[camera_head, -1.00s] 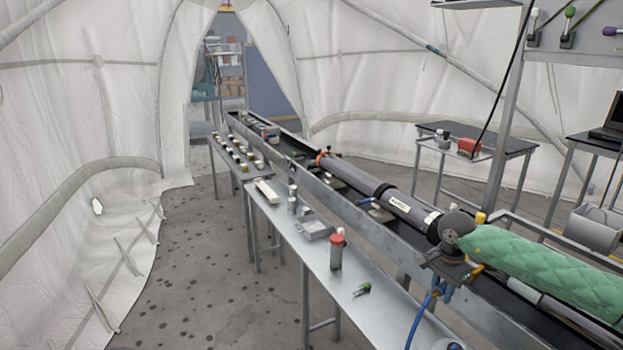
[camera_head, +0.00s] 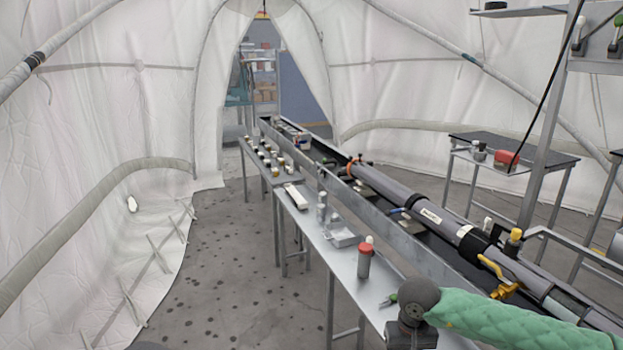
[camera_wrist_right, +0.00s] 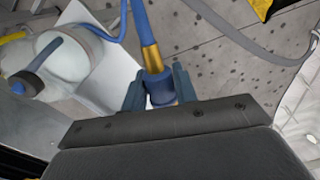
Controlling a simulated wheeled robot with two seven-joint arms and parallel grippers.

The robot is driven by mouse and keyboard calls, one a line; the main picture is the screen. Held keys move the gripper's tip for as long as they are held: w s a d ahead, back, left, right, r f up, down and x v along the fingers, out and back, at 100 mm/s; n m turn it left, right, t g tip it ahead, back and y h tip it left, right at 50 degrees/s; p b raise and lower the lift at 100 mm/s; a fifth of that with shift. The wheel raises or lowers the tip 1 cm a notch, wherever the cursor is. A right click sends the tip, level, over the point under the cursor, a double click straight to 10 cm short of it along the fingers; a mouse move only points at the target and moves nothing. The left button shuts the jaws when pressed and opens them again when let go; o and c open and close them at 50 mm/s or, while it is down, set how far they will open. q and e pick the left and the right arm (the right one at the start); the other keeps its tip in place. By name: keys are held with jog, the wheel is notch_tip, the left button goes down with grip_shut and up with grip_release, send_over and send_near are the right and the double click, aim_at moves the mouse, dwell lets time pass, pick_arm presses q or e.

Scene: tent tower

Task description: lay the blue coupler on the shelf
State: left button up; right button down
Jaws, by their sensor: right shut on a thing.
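My right gripper (camera_wrist_right: 161,92) is shut on the blue coupler (camera_wrist_right: 160,94), which sits between the two fingers in the right wrist view. A brass-coloured sleeve (camera_wrist_right: 151,58) and a blue hose run up from the coupler. In the head view my right gripper (camera_head: 408,332) is at the bottom, over or beside the near end of a long narrow metal shelf (camera_head: 338,262). The coupler is hidden there, and I cannot tell its height above the shelf. My left gripper is not in view.
Bare shelf shows around the canister. A long dark tube (camera_head: 425,212) lies in the rail to the right.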

jog(key=shift+s+a+f, duration=0.1)
jog(key=shift+a+f, duration=0.05)
jog(key=shift+a, duration=0.65)
